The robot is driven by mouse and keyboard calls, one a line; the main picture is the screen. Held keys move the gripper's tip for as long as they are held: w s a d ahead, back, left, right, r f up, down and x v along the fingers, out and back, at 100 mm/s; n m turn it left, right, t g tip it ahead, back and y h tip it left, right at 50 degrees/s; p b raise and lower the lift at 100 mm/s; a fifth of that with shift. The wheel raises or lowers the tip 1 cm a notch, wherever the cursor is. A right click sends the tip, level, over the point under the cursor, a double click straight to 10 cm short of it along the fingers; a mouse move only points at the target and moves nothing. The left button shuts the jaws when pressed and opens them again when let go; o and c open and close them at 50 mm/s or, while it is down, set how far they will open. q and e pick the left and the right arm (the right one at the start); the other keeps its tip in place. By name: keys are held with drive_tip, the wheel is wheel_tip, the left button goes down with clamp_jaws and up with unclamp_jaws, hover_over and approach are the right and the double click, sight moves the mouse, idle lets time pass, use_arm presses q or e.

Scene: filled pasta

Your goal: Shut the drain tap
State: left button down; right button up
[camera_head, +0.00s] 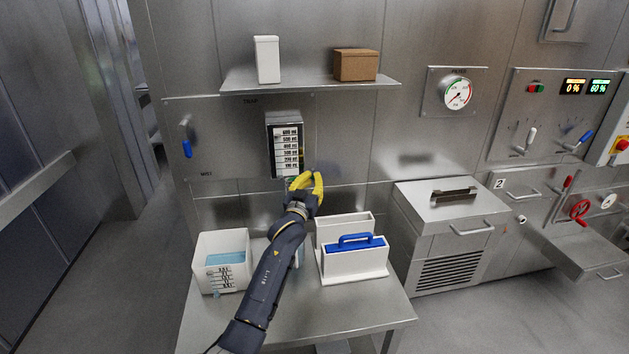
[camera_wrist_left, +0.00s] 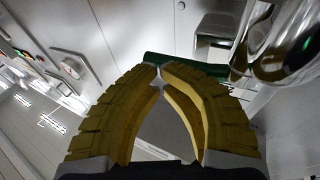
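The drain tap shows in the left wrist view as a dark green lever (camera_wrist_left: 190,66) beside shiny metal pipework (camera_wrist_left: 272,45). In the head view it sits under the wall-mounted trap box with a graduated scale (camera_head: 286,148), mostly hidden by my gripper. My left gripper (camera_head: 308,176) has yellow fingers and is just below that box. In the left wrist view its fingertips (camera_wrist_left: 160,69) meet, with an empty gap between the fingers lower down. The green lever runs just beyond the tips; I cannot tell whether they touch it. My right gripper is not in view.
A white graduated container with blue liquid (camera_head: 222,262) stands on the metal table (camera_head: 330,316), left of my arm. A white holder with a blue handle (camera_head: 354,262) stands to the right. Above is a shelf (camera_head: 305,84) with a white box (camera_head: 267,60) and a brown box (camera_head: 356,65).

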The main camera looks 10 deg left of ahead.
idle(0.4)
use_arm(q)
drive_tip(key=s+d+f, duration=0.1)
drive_tip(key=s+d, duration=0.1)
drive_tip(key=s, duration=0.4)
drive_tip(key=s+d+f, duration=0.1)
drive_tip(key=s+d, duration=0.2)
drive_tip(key=s, duration=0.3)
drive_tip(key=shift+s+d+f, duration=0.15)
drive_tip(key=shift+s+f, duration=0.2)
